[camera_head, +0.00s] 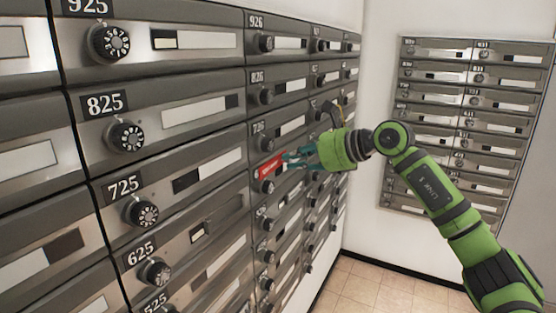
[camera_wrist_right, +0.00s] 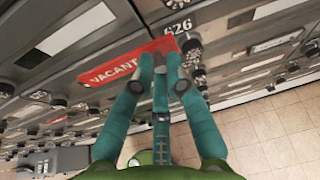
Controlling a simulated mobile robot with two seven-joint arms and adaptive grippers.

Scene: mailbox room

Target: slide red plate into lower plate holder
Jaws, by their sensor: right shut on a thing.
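The red plate (camera_head: 271,166) is at the front of a mailbox in the second column, below box 726. In the right wrist view the red plate (camera_wrist_right: 125,62) reads "VACANT" and lies along the door marked 626. My right gripper (camera_head: 289,160) is shut on the plate's right end in the head view. My left gripper is not in view.
Mailbox doors with round dials, such as the dial of 725 (camera_head: 142,213), stick out along the left wall. A second mailbox bank (camera_head: 462,125) hangs on the far wall. The tiled floor (camera_head: 372,290) is clear.

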